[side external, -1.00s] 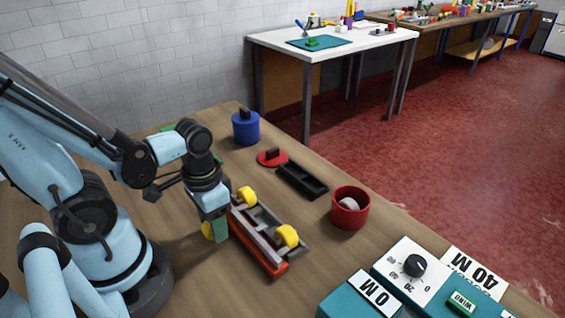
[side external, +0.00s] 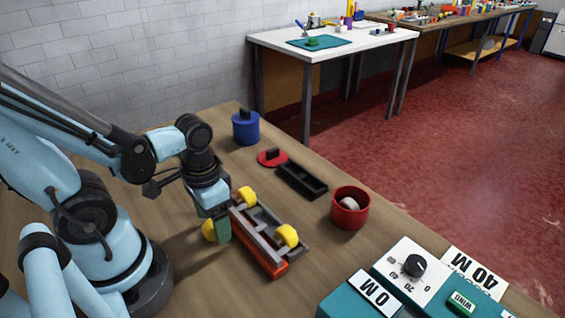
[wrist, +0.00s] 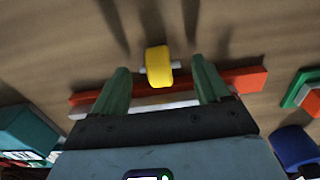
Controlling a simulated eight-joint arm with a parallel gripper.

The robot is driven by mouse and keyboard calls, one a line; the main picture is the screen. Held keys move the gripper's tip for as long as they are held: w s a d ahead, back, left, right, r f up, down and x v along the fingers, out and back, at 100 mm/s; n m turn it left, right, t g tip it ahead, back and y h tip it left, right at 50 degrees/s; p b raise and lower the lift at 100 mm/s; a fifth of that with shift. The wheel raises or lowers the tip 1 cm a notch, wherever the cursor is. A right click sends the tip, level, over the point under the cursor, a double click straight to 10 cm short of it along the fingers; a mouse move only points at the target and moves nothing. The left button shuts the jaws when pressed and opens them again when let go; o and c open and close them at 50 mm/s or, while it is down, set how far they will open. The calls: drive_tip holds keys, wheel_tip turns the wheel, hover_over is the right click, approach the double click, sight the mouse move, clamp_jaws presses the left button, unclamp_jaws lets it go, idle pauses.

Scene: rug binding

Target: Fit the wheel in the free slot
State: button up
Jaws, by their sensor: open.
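The chassis is a long frame with a red-orange bar (side external: 265,257) and grey rails. Two yellow wheels, one at its upper end (side external: 247,196) and one at its lower right (side external: 287,236), sit on it. Another yellow wheel (side external: 208,230) is on the left side, partly hidden by my gripper (side external: 220,235). In the wrist view this yellow wheel (wrist: 157,60) has pale axle stubs and lies between my open green fingers (wrist: 162,82), with gaps on both sides. The red bar (wrist: 248,82) runs behind the fingers. I cannot tell whether this wheel touches the frame.
A black tray (side external: 302,180), a red disc with a dark knob (side external: 272,158), a blue pot (side external: 246,129) and a red cup (side external: 350,212) stand beyond the chassis. A dial box (side external: 405,262) is at lower right. Bare table lies in front of the chassis.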

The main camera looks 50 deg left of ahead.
wheel_tip(320, 180, up, 11)
drive_tip(key=shift+o, duration=0.5)
drive_tip(key=w+t, duration=0.6)
drive_tip(key=w, duration=0.4)
drive_tip(key=shift+d+t, duration=0.3)
drive_tip(key=shift+d, duration=0.15)
drive_tip(key=shift+w+r+t, duration=0.25)
drive_tip(key=shift+w+t, duration=0.05)
drive_tip(key=shift+w, duration=0.05)
drive_tip(key=s+g, duration=0.7)
drive_tip(key=s, duration=0.3)
drive_tip(key=shift+s+a+f, duration=0.15)
drive_tip(key=shift+f, duration=1.95)
drive_tip(key=shift+s+a+f, duration=0.1)
drive_tip(key=shift+a+f, duration=0.05)
drive_tip(key=shift+f, duration=1.9)
drive_tip(key=shift+s+a+f, duration=0.15)
drive_tip(key=shift+f, duration=1.95)
